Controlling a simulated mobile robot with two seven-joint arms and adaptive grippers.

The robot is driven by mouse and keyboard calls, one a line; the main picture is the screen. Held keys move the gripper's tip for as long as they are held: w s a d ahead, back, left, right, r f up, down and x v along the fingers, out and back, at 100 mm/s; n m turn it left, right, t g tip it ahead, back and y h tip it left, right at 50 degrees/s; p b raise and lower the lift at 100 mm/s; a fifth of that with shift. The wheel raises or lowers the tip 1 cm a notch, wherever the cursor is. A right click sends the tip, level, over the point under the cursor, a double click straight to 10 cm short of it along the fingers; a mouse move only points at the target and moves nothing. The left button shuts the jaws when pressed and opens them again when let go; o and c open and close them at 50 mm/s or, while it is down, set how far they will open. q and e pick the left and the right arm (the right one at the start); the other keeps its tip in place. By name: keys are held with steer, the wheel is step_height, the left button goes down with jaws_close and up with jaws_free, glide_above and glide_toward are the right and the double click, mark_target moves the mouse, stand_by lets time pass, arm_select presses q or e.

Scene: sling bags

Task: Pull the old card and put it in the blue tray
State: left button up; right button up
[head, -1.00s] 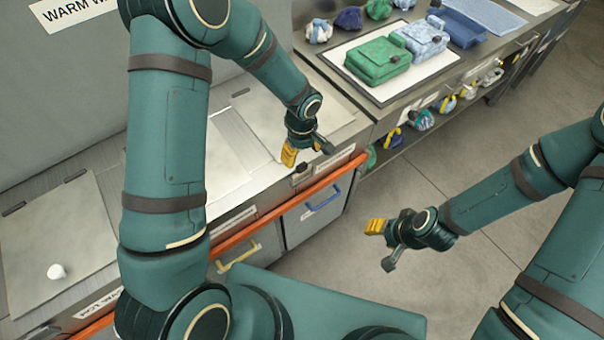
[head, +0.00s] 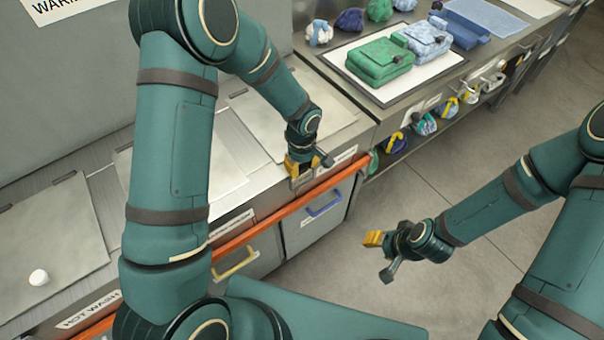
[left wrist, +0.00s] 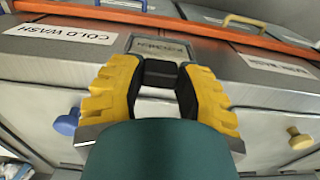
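The old card (left wrist: 158,46) sits in a grey metal holder on the counter's front edge, beside the COLD WASH label; its print is too small to read. A black tab (left wrist: 160,74) lies at it. My left gripper (left wrist: 160,78) has its yellow fingers on both sides of this tab, with the black pads appearing to touch it. In the head view my left gripper (head: 303,168) is at the counter's front edge, over the holder. My right gripper (head: 374,240) hangs over the floor, away from the counter; its finger gap is unclear.
A white board (head: 345,62) bears a green bag (head: 380,62) and a blue patterned bag (head: 424,38). An orange rail (head: 270,228) runs along the front, above bins with yellow and blue handles. Small pouches stand behind the board. The floor at right is clear.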

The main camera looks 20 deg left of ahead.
arm_select(q)
jaws_close()
steer(key=shift+r, duration=0.15)
steer(key=shift+r+p, duration=1.9)
steer(key=shift+r, duration=1.55)
steer(key=shift+r, duration=0.15)
steer(key=shift+r+p, duration=1)
steer(key=shift+r, duration=0.85)
